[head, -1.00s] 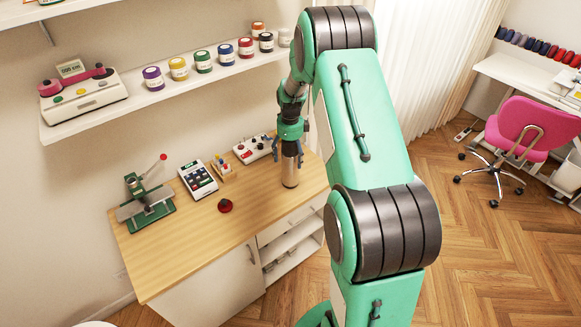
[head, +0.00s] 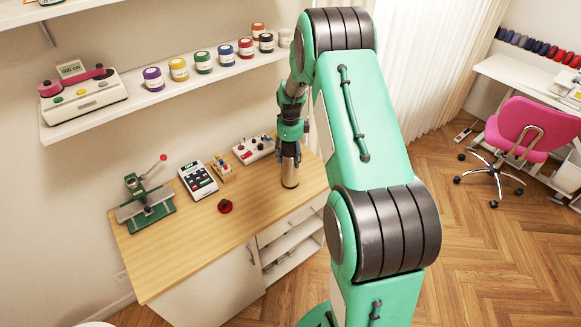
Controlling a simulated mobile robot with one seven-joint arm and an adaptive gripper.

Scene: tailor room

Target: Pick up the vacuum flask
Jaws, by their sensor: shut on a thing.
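The vacuum flask (head: 290,174) is a steel cylinder with a dark top, upright at the right end of the wooden worktop. My gripper (head: 290,150) is above and around its upper part, pointing down, shut on it. The fingers hide the top of the flask. The flask's base looks to be on or very close to the worktop; I cannot tell whether there is a gap.
On the worktop (head: 235,225) are a white console (head: 253,148), a wooden holder (head: 222,172), a calculator-like device (head: 198,179), a dark red object (head: 225,206) and a green press (head: 146,205). A shelf (head: 170,93) with several jars hangs above. The front worktop is clear.

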